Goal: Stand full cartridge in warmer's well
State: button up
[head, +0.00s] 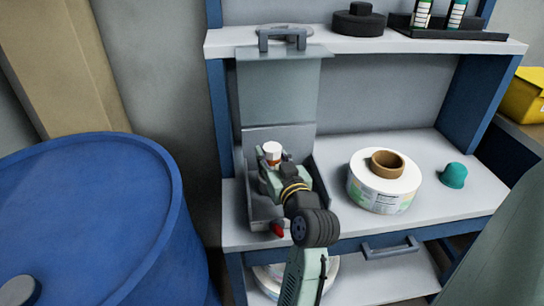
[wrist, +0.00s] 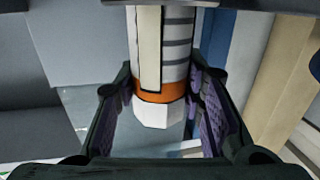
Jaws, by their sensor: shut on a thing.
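The warmer is a grey box (head: 259,212) at the left of the shelf, with its lid (head: 278,90) raised upright behind it. My gripper (head: 273,166) is over the warmer, shut on the cartridge. The cartridge's white end (head: 272,150) shows above the jaws in the head view. In the wrist view the cartridge (wrist: 176,50) is white with grey stripes, a pale strip and an orange band. The purple-padded jaws (wrist: 165,112) stand on both sides of it. My arm and jaws hide the well, so I cannot tell whether the cartridge is in it.
A label reel (head: 384,190) and a teal dome (head: 453,175) stand right of the warmer. The upper shelf bears a black round object (head: 358,20) and a black rack (head: 460,33) with cartridges. A blue drum (head: 90,220) is at left. Bare shelf lies around the reel.

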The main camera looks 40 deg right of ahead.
jog(key=shift+f+b, duration=0.65)
dwell(0.7)
jog(key=o, duration=1.1)
jog(key=shift+c, duration=0.2)
jog(key=shift+s, duration=0.1)
jog(key=b+v, duration=0.1)
jog(key=v, duration=0.9)
jog(key=shift+s+a, duration=0.2)
jog(key=shift+s, duration=0.15)
jog(key=shift+s, duration=0.15)
